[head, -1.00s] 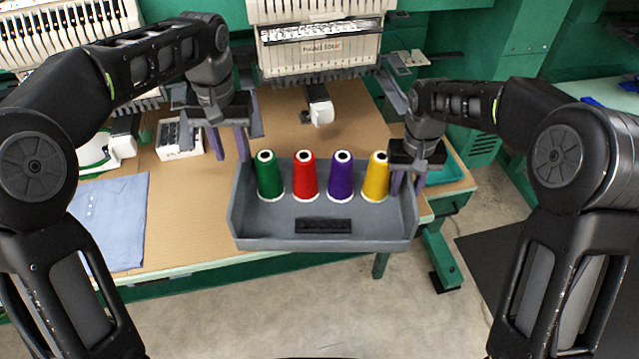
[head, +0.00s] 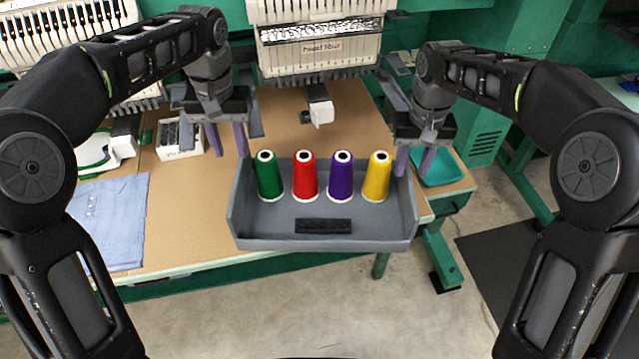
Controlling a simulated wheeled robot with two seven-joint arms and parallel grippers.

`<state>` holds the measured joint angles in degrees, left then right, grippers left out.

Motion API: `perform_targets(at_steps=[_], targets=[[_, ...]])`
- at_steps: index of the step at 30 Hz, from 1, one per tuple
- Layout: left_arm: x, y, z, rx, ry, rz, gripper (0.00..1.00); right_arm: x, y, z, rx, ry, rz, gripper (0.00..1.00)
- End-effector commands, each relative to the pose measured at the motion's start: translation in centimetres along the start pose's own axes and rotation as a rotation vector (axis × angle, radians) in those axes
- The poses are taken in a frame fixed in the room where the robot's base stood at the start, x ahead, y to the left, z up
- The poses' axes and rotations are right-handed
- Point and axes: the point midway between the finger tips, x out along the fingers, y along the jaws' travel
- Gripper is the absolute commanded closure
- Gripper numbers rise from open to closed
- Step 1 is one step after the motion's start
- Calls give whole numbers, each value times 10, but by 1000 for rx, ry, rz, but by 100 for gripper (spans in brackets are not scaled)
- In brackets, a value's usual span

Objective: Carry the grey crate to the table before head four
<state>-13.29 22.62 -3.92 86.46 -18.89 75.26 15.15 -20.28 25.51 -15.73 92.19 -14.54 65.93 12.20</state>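The grey crate (head: 375,235) sits at the front edge of the brown-topped table (head: 190,225). It holds four upright thread cones: green (head: 269,177), red (head: 305,177), purple (head: 340,177) and yellow (head: 376,178). A dark plate (head: 323,226) shows near its front side. My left gripper (head: 226,140) is open and empty, by the crate's back left corner. My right gripper (head: 415,161) is open and empty, its fingers apart by the crate's back right corner. I cannot tell whether either gripper's fingers touch the crate.
An embroidery head (head: 320,40) stands behind the crate, its arm (head: 319,105) reaching forward. A blue folded cloth (head: 110,220) and a small white box (head: 179,140) lie to the left. A teal tray (head: 440,168) is at right. Floor in front is clear.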

Motion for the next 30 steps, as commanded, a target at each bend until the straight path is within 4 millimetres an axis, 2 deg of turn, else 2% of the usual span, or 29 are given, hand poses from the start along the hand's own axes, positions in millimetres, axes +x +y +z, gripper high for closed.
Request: perform_targets(at_steps=[3,9,30], targets=[[0,0,0,0,0,0,67,-25,0,-1,0,4,-1,67],[0,0,0,0,0,0,67,-47,0,0,-1,0,0,67],[0,0,0,0,0,0,67,-50,0,0,0,0,0,67]])
